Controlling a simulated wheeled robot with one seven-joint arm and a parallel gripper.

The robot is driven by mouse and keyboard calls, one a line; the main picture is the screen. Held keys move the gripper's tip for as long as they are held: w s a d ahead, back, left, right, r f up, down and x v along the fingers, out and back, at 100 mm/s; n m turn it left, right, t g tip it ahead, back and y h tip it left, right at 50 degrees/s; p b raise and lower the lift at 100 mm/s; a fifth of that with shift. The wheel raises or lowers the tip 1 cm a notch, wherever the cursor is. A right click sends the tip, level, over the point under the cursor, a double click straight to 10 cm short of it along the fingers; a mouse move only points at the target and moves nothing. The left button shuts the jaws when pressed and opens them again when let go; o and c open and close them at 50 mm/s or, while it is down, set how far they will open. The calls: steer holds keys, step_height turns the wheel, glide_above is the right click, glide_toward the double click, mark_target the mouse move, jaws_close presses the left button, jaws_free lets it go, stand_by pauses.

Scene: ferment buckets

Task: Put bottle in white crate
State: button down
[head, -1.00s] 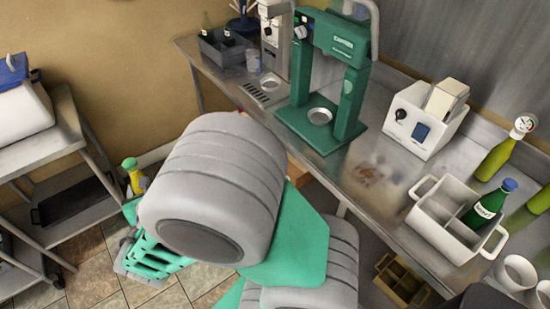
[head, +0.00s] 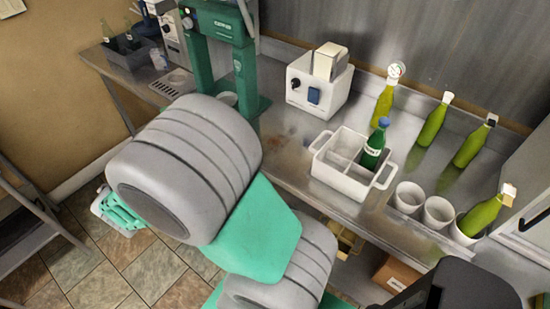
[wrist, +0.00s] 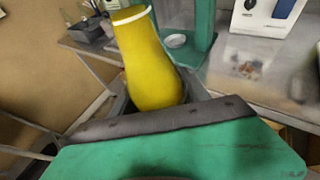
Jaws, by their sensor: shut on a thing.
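A yellow bottle (wrist: 148,62) with a white ring near its top edge stands up from my gripper (wrist: 158,105) in the wrist view. My gripper is shut on its lower part. In the head view my own arm hides the fingers and the held bottle. The white crate (head: 335,180) is on the steel counter, right of the middle in the head view and well to the right of my arm. A green bottle (head: 374,150) with a blue cap stands upright in its right part. Its left compartments look empty.
White cups (head: 409,198) stand just right of the crate, one holding a tilted yellow-green bottle (head: 481,214). More yellow-green bottles (head: 434,124) are along the wall. A white toaster-like box (head: 318,90) and green machine (head: 247,60) stand left of the crate. Bare counter (head: 285,150) lies between.

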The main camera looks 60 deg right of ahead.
steer(key=s+d+r+m+g+h, duration=0.1)
steer(key=s+d+r+m+g, duration=0.1)
steer(key=s+d+m+g, duration=0.35)
steer(key=s+d+r+m+g+h, duration=0.1)
steer(key=s+d+r+m+g, duration=0.15)
steer(key=s+d, duration=0.5)
steer(key=s+d+r+m+g+y+p, duration=0.1)
steer(key=s+d+r+m+g, duration=0.2)
steer(key=s, duration=0.4)
steer(key=s+d+r+m+g+y, duration=0.1)
steer(key=s+d+m+g, duration=0.15)
steer(key=s+g, duration=0.35)
steer(key=t, duration=0.1)
glide_above(351, 163)
steer(key=w, duration=0.3)
step_height(351, 163, down, 13)
steer(key=shift+a+f+m+y+p, duration=0.2)
steer(key=shift+a+m+y+p, duration=0.15)
steer(key=shift+a+m, duration=0.1)
steer(key=shift+f, duration=0.1)
steer(key=shift+f, duration=0.5)
